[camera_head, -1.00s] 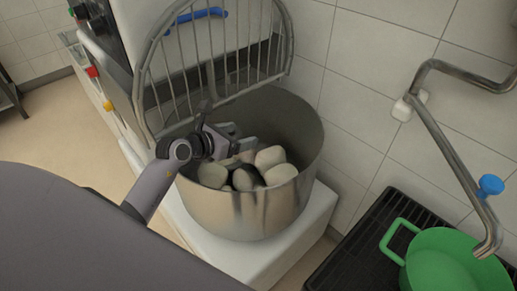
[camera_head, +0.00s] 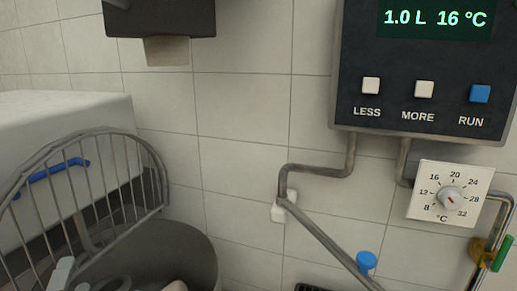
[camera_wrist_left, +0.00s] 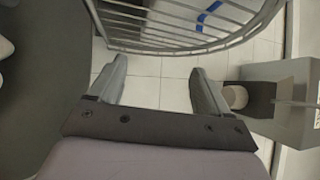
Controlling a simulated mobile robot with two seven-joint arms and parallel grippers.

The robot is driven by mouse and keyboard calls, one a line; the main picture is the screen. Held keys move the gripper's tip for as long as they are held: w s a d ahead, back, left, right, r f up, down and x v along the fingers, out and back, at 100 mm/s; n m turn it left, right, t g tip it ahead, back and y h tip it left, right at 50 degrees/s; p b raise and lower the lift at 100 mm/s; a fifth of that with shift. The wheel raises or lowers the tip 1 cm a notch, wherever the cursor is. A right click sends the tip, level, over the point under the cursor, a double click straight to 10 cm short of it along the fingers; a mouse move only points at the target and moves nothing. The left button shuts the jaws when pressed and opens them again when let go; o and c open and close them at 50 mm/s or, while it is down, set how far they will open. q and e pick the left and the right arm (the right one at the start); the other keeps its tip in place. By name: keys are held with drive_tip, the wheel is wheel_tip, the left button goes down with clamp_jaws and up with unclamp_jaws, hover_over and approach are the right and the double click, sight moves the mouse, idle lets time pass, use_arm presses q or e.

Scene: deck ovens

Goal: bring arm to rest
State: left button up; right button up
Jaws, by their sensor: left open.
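My left gripper (camera_head: 78,279) shows only in part at the bottom left of the head view, at the metal mixing bowl (camera_head: 175,252). In the left wrist view its two fingers (camera_wrist_left: 158,88) are spread apart with nothing between them, only wall tiles behind. The bowl's dark inner wall (camera_wrist_left: 45,110) is at the left of that view, with pale dough (camera_wrist_left: 5,48) at the edge. The wire guard (camera_head: 120,165) stands raised over the bowl; it also shows at the top of the wrist view (camera_wrist_left: 180,40). My right gripper is not in view.
A water meter panel (camera_head: 425,75) reading 1.0 L 16 °C hangs at the right, with a temperature dial (camera_head: 449,198) below. A paper towel dispenser (camera_head: 160,18) is above.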

use_arm(q)
drive_tip(key=s+f+n+g, duration=0.8)
drive_tip(key=f+n, duration=0.2)
drive_tip(key=s+d+f+n+g+h, duration=0.2)
drive_tip(key=s+d+f+g+h, duration=0.45)
drive_tip(key=s+d, duration=0.55)
drive_tip(key=w+d+f+t+h, duration=0.2)
drive_tip(key=w+f+t, duration=0.3)
drive_tip(key=f, duration=0.4)
drive_tip(key=shift+t+p, duration=0.3)
drive_tip(key=shift+t, duration=0.25)
drive_tip(key=shift+s, duration=0.1)
